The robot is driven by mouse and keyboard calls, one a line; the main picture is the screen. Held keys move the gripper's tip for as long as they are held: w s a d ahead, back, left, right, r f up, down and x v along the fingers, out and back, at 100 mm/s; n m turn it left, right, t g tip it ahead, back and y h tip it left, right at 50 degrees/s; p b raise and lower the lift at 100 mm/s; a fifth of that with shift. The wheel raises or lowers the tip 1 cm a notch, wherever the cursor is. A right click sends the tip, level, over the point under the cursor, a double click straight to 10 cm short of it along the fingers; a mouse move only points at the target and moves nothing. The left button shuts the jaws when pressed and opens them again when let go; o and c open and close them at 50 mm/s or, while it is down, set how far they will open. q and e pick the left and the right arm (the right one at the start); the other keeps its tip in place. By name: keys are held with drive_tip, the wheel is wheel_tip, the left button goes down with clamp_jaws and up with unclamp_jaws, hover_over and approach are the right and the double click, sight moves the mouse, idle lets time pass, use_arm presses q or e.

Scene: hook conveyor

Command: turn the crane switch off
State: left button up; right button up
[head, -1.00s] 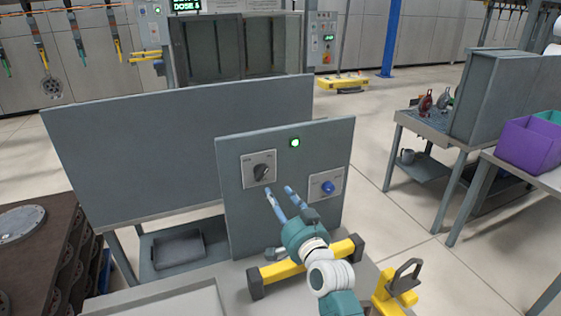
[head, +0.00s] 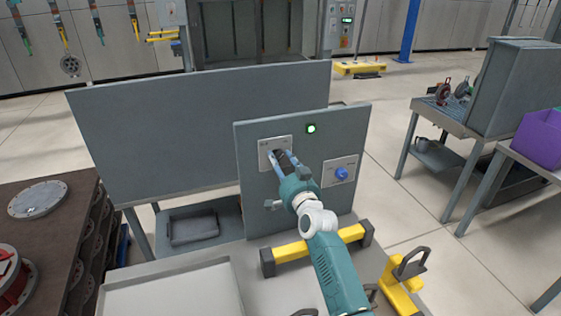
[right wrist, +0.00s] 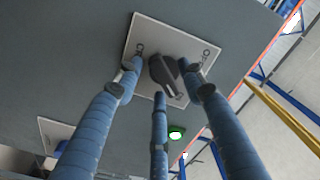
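The crane switch is a dark rotary knob (right wrist: 165,74) on a light square plate (head: 266,146), set in a grey upright panel. In the head view the fingers mostly cover the knob. My right gripper (head: 279,157) is at the plate. In the right wrist view its three blue fingers (right wrist: 160,72) are spread around the knob, one on each side and one below. A gap shows beside the left finger; the right finger is very close, and I cannot tell if it touches. My left gripper is out of view.
A green lamp (head: 311,128) is lit above the switch on the panel. A blue button (head: 341,173) sits on a second plate to the right. A yellow bar handle (head: 290,252) and a yellow clamp (head: 402,276) are in front. A pale tray (head: 170,290) lies lower left.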

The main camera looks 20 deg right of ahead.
drive_tip(key=c, duration=0.4)
clamp_jaws()
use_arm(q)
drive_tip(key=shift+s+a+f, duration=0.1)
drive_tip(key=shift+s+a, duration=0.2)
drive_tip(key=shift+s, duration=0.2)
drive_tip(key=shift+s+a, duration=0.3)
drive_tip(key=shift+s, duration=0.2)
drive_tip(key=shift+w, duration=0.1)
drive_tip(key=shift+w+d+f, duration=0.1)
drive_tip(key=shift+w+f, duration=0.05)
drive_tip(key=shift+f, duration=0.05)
use_arm(e)
drive_tip(key=n, duration=1.5)
drive_tip(key=shift+d+r+n, duration=0.1)
drive_tip(key=shift+r+n, duration=0.15)
drive_tip(key=shift+n, duration=0.15)
